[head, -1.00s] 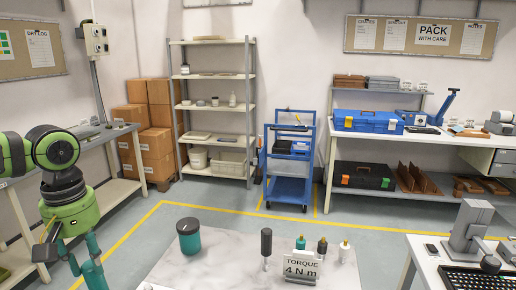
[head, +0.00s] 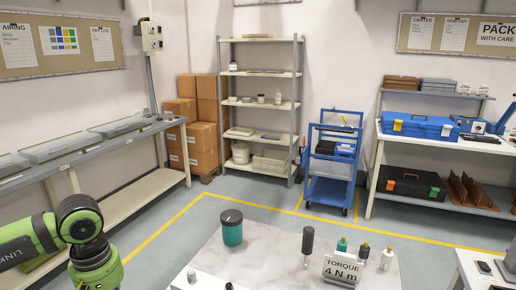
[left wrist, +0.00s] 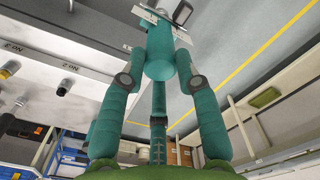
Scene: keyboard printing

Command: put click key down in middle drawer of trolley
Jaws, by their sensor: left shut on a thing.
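The blue trolley (head: 330,165) stands on the floor beyond the marble-topped table. It has a top tray, a middle level (head: 335,150) with dark items in it, and a bottom tray. My left arm comes in at the lower left of the head view, and its gripper lies below the picture. My right gripper is not in view.
The marble-topped table (head: 262,262) bears a teal jar (head: 232,227), several bottles and a "TORQUE 4 Nm" sign (head: 342,268). A shelf rack (head: 262,110) and cardboard boxes (head: 195,125) stand behind. The floor before the trolley is clear, with yellow lines.

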